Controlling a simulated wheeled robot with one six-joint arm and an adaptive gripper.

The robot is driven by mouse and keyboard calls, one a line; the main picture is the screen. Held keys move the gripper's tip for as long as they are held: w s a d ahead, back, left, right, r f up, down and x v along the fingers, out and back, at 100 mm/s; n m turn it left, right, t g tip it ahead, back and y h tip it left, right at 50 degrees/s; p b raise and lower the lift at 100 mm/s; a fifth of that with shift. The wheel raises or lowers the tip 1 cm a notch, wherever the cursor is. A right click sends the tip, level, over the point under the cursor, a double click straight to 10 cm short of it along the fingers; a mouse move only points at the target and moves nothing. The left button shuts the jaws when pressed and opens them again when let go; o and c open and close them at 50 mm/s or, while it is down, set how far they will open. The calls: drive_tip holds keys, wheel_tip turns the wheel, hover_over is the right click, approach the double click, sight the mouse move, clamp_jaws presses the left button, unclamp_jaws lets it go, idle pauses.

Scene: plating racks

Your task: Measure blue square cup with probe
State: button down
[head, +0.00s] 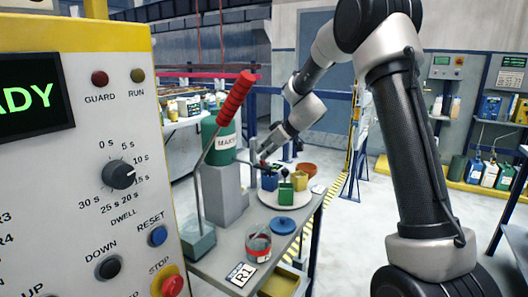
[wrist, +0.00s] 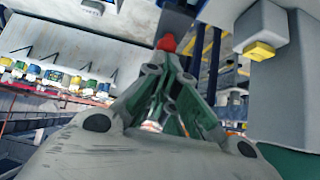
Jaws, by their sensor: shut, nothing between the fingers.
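A blue square cup (head: 269,182) stands on a pale round plate (head: 267,199) on the grey bench. A green square cup (head: 286,194) and a yellow square cup (head: 300,181) stand beside it. My gripper (head: 264,163) is just above and behind the blue cup, apparently apart from it. In the wrist view my gripper (wrist: 171,75) is shut and empty, with a small red thing (wrist: 167,43) beyond its fingertips. I cannot make out a probe in either view, and the cups cannot be told in the wrist view.
A brown bowl (head: 307,169), a blue lid (head: 284,225) and a jar (head: 258,246) are on the bench. A control panel (head: 80,190) fills the left foreground.

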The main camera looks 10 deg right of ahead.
drive_tip(key=shift+r, duration=0.2)
wheel_tip(320, 180, up, 4)
drive_tip(key=shift+f, duration=0.1)
drive_tip(key=v, duration=1)
idle(0.6)
